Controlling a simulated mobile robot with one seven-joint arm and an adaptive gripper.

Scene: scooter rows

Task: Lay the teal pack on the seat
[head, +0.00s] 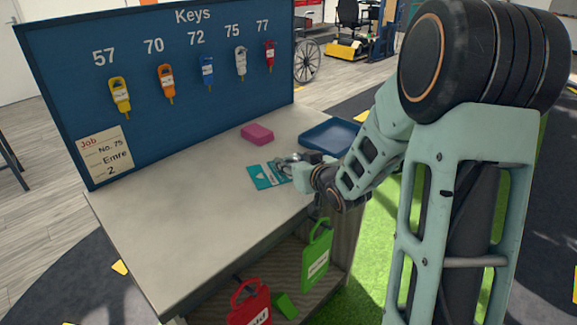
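The teal pack (264,177) lies flat on the grey bench top, a thin piece with white markings. My gripper (285,165) is low over the bench at the pack's right end, and its fingers overlap that end in the picture. I cannot tell whether the fingers touch the pack or how far apart they are. A dark seat (352,14) shows on a yellow-based vehicle at the back; which seat the task means is not clear.
A pink block (257,134) and a blue tray (330,135) are on the bench (180,215). A blue key board (170,90) with several keys stands behind. Red (250,303) and green (316,258) tags are on the shelf below. The bench's near left is clear.

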